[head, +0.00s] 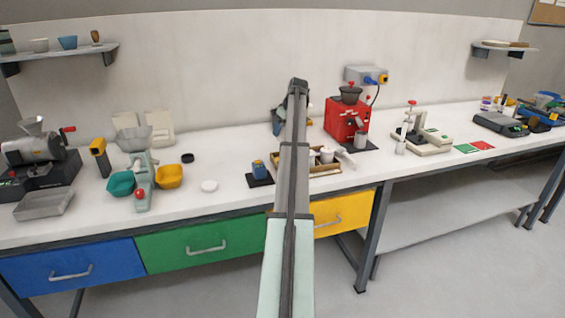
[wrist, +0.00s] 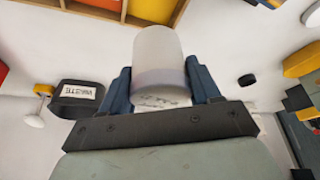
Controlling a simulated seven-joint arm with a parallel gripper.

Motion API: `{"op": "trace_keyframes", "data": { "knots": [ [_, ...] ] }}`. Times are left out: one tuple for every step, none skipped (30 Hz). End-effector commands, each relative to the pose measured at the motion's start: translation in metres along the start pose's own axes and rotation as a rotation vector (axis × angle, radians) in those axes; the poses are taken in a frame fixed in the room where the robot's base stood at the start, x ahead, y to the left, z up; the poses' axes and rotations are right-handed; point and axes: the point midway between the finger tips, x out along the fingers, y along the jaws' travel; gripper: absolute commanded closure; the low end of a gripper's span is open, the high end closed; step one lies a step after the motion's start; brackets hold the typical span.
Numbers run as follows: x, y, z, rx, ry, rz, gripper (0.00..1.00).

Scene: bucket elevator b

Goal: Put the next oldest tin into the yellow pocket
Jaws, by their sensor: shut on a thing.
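In the wrist view my gripper (wrist: 160,95) is shut on a pale grey-white tin (wrist: 158,55), with a blue finger on each side. The tin's lettering is too small to read. At the top of the wrist view, a wood-edged holder (wrist: 125,17) shows a yellow pocket (wrist: 152,9) beside a red one. The tin's far end is close to the yellow pocket in the picture, but the gap cannot be judged. In the head view my gripper (head: 278,122) is partly hidden by my arm, and the tin is not clear. A wooden tray (head: 322,171) with white tins (head: 327,155) is partly hidden.
A red machine (head: 345,120) stands right of my arm. A blue box (head: 259,168) sits on a dark mat to its left. A scoop machine has teal (head: 120,184) and yellow (head: 169,177) bowls.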

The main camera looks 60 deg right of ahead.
Motion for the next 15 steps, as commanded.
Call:
{"op": "trace_keyframes", "data": {
  "knots": [
    [0.0,0.0,0.0,-0.047,-0.001,-0.021,0.79],
    [0.0,0.0,0.0,-0.075,0.0,-0.032,0.79],
    [0.0,-0.001,0.001,-0.108,0.0,-0.046,0.79],
    [0.0,-0.001,0.001,-0.131,-0.001,-0.055,0.79],
    [0.0,-0.001,0.002,-0.151,-0.001,-0.063,0.79],
    [0.0,-0.001,0.002,-0.173,-0.001,-0.072,0.79],
    [0.0,-0.001,0.002,-0.188,-0.001,-0.078,0.79],
    [0.0,-0.002,0.002,-0.2,-0.001,-0.083,0.79],
    [0.0,-0.002,0.002,-0.214,-0.001,-0.089,0.79],
    [0.001,-0.002,0.002,-0.22,-0.001,-0.092,0.79],
    [0.002,-0.002,0.003,-0.226,-0.001,-0.094,0.79],
    [0.004,-0.002,0.004,-0.232,-0.001,-0.097,0.79],
    [0.006,-0.003,0.005,-0.234,-0.001,-0.098,0.79],
    [0.009,-0.003,0.006,-0.235,-0.002,-0.098,0.79],
    [0.013,-0.003,0.008,-0.235,-0.002,-0.098,0.79]
  ]
}}
